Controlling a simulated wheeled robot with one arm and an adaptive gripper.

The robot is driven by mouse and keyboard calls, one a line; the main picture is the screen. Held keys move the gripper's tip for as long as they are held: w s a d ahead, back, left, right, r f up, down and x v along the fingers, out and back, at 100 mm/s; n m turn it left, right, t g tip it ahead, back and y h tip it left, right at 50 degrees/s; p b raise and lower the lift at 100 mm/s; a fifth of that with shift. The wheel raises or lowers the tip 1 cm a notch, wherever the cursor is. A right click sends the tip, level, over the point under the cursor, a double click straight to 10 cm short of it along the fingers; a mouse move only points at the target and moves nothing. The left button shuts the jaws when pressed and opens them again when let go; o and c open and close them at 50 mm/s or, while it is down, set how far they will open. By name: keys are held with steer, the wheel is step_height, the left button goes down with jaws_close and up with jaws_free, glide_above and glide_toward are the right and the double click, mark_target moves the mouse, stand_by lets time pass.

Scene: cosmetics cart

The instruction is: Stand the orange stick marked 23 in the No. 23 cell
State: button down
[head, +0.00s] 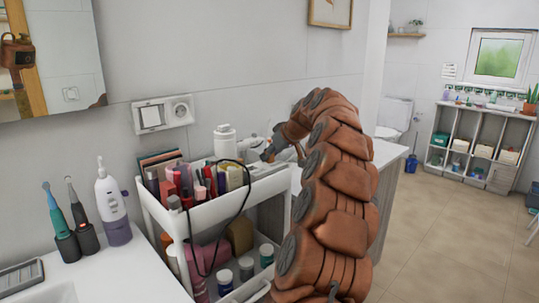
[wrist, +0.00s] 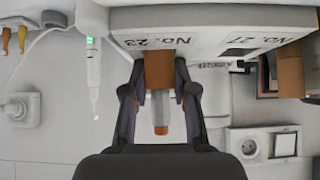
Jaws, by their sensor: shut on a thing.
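In the wrist view, which looks upside down, my gripper (wrist: 160,104) is shut on the orange stick (wrist: 160,71). The stick lies along the picture's vertical, with a pale narrower section and a small orange tip between my fingers. Its wide orange end meets the edge of a white rack panel (wrist: 205,17), right by the inverted No. 23 label (wrist: 154,42). I cannot tell whether that end is inside the cell or in front of it. In the head view my gripper (head: 268,152) is small, beyond the cart's far right end; the stick cannot be made out there.
A white cart (head: 205,216) holds crowded cosmetics and a black cable loop (head: 247,190). A second number label (wrist: 247,41) sits beside No. 23. A white device with a green light (wrist: 93,60) is left in the wrist view. Floor (head: 440,225) at right is clear.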

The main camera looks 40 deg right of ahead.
steer(key=shift+f, duration=0.15)
steer(key=c, duration=0.8)
jaws_free()
steer(key=shift+c, duration=0.2)
steer(key=v, duration=1.2)
